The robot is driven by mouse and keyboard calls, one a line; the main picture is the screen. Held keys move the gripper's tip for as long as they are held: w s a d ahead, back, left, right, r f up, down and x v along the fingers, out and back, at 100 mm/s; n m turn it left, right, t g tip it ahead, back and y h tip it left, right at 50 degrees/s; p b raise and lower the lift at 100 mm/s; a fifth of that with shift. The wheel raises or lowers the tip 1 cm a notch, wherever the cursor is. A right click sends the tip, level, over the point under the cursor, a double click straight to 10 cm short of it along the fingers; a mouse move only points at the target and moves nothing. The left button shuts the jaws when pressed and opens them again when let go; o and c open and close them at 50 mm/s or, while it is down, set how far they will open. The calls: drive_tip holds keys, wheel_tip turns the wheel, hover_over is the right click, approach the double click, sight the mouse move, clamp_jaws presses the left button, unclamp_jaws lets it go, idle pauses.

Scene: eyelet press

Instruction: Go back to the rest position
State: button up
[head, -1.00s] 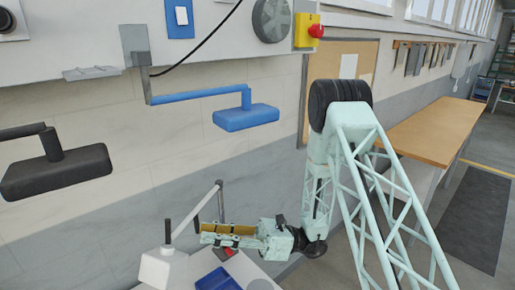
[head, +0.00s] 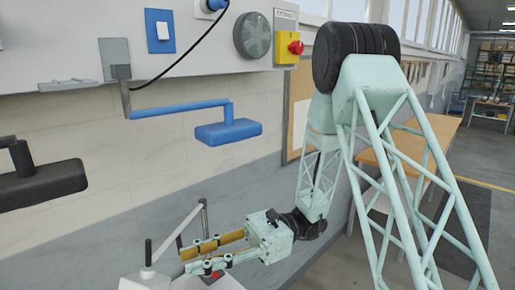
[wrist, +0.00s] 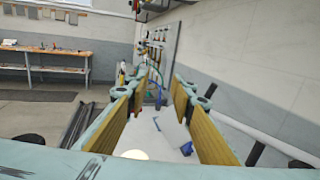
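My gripper (head: 184,262) is in the lower middle of the head view, pointing left, with yellow pads on its fingers. In the wrist view the two fingers (wrist: 158,92) stand well apart with nothing held between them. The white press (head: 150,280) with its grey lever is at the bottom of the head view, close to the fingers and partly cut off by the frame. I cannot tell whether the fingers touch it.
A blue padded arm (head: 228,131) and a black one (head: 40,183) stick out from the wall. A red knob on a yellow box (head: 287,50) is above. A wooden bench (head: 440,140) stands at right. The wrist view shows another bench (wrist: 45,68) across open floor.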

drive_tip(key=s+d+n+t+h+b, duration=0.3)
drive_tip(key=s+d+n+h+b, duration=0.5)
drive_tip(key=s+d, duration=0.85)
drive_tip(key=s+d+n+t+h+b, duration=0.2)
drive_tip(key=s+d+t+h, duration=0.1)
drive_tip(key=d, duration=0.6)
drive_tip(key=s+d+n+t+h+b, duration=0.2)
drive_tip(key=d+t+h, duration=0.3)
drive_tip(key=d, duration=0.5)
drive_tip(key=shift+s+t+b, duration=0.55)
drive_tip(key=shift+t+b, duration=0.1)
drive_tip(key=shift+t, duration=0.35)
drive_tip(key=shift+f, duration=0.1)
